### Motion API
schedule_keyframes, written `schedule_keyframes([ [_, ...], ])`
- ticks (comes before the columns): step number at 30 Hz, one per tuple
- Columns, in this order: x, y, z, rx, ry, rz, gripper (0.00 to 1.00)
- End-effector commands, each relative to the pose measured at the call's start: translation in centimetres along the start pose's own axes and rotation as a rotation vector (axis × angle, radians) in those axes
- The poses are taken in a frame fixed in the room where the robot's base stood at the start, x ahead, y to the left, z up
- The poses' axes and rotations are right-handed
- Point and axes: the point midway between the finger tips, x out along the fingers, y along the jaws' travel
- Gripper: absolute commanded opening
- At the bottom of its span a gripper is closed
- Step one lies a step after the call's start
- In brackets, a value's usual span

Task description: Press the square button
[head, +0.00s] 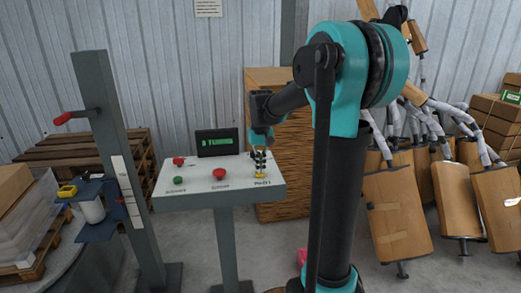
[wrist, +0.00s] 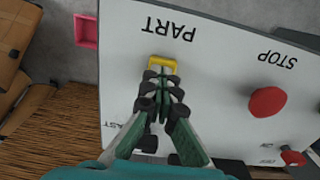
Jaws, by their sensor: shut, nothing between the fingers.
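A yellow, square-looking button (wrist: 162,61) sits on the white panel beside the word PART in the wrist view. In the head view a bit of the yellow button (head: 261,175) shows at the right end of the panel (head: 207,194), under my fingertips. My gripper (head: 259,158) is shut and empty, pointing down at it. In the wrist view my gripper's fingertips (wrist: 164,80) overlap the near edge of the button and hide part of it. I cannot tell whether they touch it.
A red mushroom button (wrist: 268,101) marked STOP lies beside it. The panel also carries a green button (head: 178,180), another red button (head: 179,161) and a small display (head: 217,142).

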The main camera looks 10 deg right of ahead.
Motion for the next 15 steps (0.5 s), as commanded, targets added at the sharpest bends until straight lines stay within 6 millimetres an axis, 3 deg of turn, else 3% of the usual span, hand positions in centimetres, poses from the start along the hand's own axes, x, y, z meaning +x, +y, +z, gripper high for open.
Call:
schedule_keyframes([
  [15,-10.2,0.1,-0.9,0.000,0.002,0.000,0.00],
])
